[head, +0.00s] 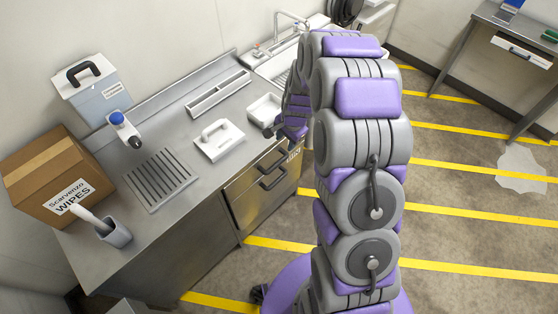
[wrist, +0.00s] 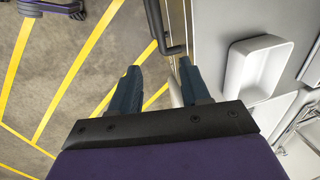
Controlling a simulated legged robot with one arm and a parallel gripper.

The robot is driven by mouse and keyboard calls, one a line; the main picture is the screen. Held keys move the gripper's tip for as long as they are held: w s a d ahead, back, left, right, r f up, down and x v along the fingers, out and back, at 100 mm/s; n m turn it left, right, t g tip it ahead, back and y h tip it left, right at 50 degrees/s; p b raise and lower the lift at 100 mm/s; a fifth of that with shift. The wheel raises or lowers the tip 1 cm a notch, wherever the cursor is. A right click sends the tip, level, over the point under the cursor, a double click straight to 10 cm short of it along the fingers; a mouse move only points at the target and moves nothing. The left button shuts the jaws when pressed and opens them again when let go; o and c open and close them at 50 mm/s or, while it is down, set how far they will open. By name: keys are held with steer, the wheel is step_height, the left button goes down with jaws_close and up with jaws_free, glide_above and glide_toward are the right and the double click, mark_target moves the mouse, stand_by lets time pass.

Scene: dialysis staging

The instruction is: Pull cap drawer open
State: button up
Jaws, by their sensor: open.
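The metal drawer front (head: 250,190) is in the counter's front face in the head view and looks shut. Dark bar handles (head: 271,181) show on it, one above the other; a small label at its right is too small to read and partly hidden by my arm. My gripper (head: 274,132) is at the counter's front edge, above and right of the handles. In the wrist view my gripper (wrist: 159,66) is open and empty. A dark handle (wrist: 174,50) lies just beyond the fingertips, nearer the right finger, not clasped.
A white tray (head: 265,107) and a white handled block (head: 219,141) stand on the counter near my gripper. A wipes box (head: 40,165), a cup (head: 116,235) and a lidded container (head: 97,95) are farther left.

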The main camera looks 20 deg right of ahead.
mark_target(279, 162)
steer(key=w+f+b, duration=0.1)
steer(key=f, duration=0.4)
steer(key=w+a+f+b, duration=0.1)
steer(key=f, duration=0.5)
steer(key=f+b, duration=0.1)
steer(key=f, duration=0.4)
steer(key=shift+w+a+f, duration=0.2)
steer(key=shift+w+a, duration=0.15)
steer(key=shift+w, duration=0.05)
jaws_close()
